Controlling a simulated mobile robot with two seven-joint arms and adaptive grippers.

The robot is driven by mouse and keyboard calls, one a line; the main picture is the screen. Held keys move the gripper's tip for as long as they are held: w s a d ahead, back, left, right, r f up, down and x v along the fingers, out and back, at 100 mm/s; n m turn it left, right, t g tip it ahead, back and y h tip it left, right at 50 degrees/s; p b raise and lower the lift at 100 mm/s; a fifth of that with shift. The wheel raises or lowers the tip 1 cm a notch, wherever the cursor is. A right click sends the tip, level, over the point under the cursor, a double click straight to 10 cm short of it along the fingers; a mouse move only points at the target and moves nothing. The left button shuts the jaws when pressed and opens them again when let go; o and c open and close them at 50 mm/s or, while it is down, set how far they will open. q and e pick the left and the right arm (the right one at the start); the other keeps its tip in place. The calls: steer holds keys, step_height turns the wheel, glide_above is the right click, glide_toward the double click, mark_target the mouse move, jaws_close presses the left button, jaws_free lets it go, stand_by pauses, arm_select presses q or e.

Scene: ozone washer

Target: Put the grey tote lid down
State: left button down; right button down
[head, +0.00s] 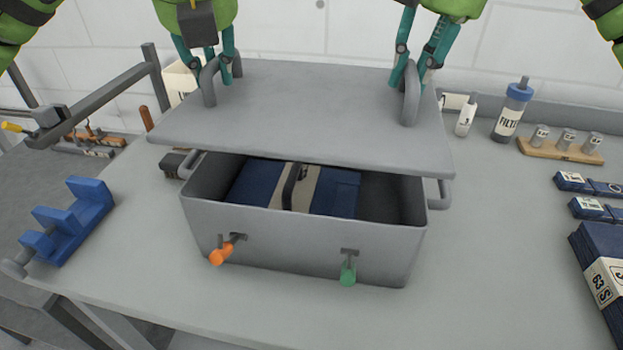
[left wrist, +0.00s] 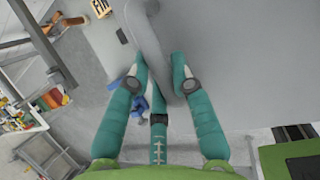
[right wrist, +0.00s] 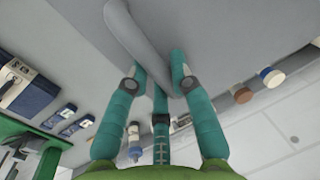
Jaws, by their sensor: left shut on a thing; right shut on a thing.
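The grey tote lid (head: 300,110) is a flat slab with a handle at each end, held above the grey tote. My left gripper (head: 208,80) is shut on the lid's left handle; the handle also shows between its fingers in the left wrist view (left wrist: 150,40). My right gripper (head: 409,85) is shut on the right handle, which also shows in the right wrist view (right wrist: 135,35). The grey tote (head: 300,245) stands open below on the table. Blue and beige contents (head: 335,190) show inside. The lid covers the tote's back rim from view.
The table (head: 480,270) is clear right of the tote. Blue labelled packs (head: 605,255) lie at the right edge. A filter bottle (head: 512,108), a white bottle (head: 466,118) and a wooden rack (head: 560,148) stand back right. A blue stepped block (head: 70,220) sits left. Orange (head: 220,254) and green (head: 348,272) knobs project from the tote's front.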

arm_select(q)
steer(key=shift+a+f, duration=0.1)
steer(key=shift+f, duration=0.4)
arm_select(e)
steer(key=shift+d+f, duration=0.15)
steer(key=shift+f, duration=0.4)
arm_select(q)
steer(key=shift+r, duration=0.1)
arm_select(e)
steer(key=shift+r, duration=0.1)
